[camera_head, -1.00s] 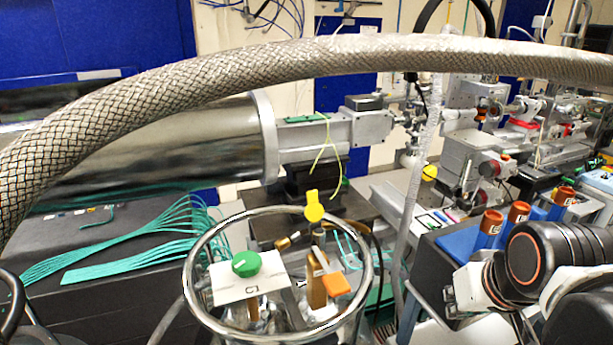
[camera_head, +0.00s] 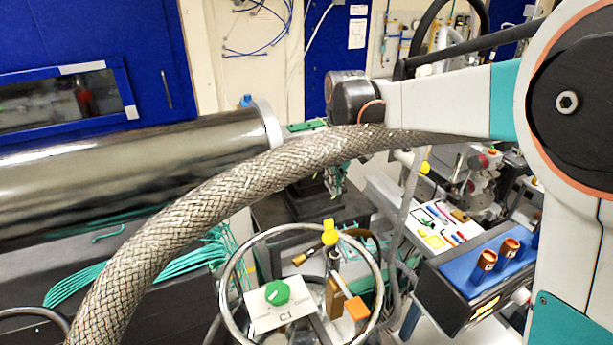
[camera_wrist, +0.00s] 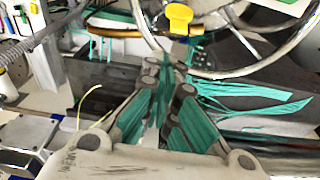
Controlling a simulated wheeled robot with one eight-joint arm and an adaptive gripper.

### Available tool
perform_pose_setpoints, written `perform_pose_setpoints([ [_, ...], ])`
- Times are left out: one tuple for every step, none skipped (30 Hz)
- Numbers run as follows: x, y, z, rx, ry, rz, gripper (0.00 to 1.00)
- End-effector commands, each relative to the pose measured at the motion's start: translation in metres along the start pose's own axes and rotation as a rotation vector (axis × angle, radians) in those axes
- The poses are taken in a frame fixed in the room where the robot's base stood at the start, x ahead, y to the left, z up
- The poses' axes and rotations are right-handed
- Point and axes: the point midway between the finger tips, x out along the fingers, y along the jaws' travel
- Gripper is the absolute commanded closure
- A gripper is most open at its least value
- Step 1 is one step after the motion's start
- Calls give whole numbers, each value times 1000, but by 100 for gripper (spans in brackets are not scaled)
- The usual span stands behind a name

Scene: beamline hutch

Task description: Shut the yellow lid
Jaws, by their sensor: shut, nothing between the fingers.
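A small yellow piece (camera_head: 330,232) stands upright on top of a brass fitting inside a round metal ring in the head view. It is the clearest match for the yellow lid, but I cannot tell how far open it is. It also shows at the top of the wrist view (camera_wrist: 179,17). My gripper (camera_wrist: 166,75) is shut and empty, its teal-padded fingers pointing toward the yellow piece, apart from it in the picture.
The metal ring (camera_head: 229,297) surrounds the fitting, a green knob (camera_head: 277,292) and an orange block (camera_head: 357,308). A thick braided hose (camera_head: 190,225) arches across in front. A blue-topped box (camera_head: 460,268) with brown-capped vials stands at right.

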Motion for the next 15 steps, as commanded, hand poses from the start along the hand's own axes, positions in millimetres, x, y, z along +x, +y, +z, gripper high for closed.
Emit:
perform_pose_setpoints([
  [-4,-2,-11,-11,-15,-3,100],
  [-2,-4,-15,-15,-22,-5,100],
  [-1,-5,-20,-21,-30,-7,100],
  [0,-5,-22,-24,-36,-8,100],
  [1,-6,-24,-27,-41,-9,100],
  [3,-7,-26,-29,-45,-10,100],
  [4,-7,-28,-31,-47,-10,100],
  [5,-7,-28,-32,-49,-10,100],
  [7,-7,-29,-33,-50,-11,100],
  [8,-8,-29,-34,-51,-11,100],
  [11,-8,-29,-34,-51,-11,100],
  [14,-8,-29,-34,-51,-11,100],
  [18,-8,-29,-34,-51,-11,100],
  [22,-8,-28,-34,-51,-11,100],
  [28,-8,-28,-34,-51,-11,100],
])
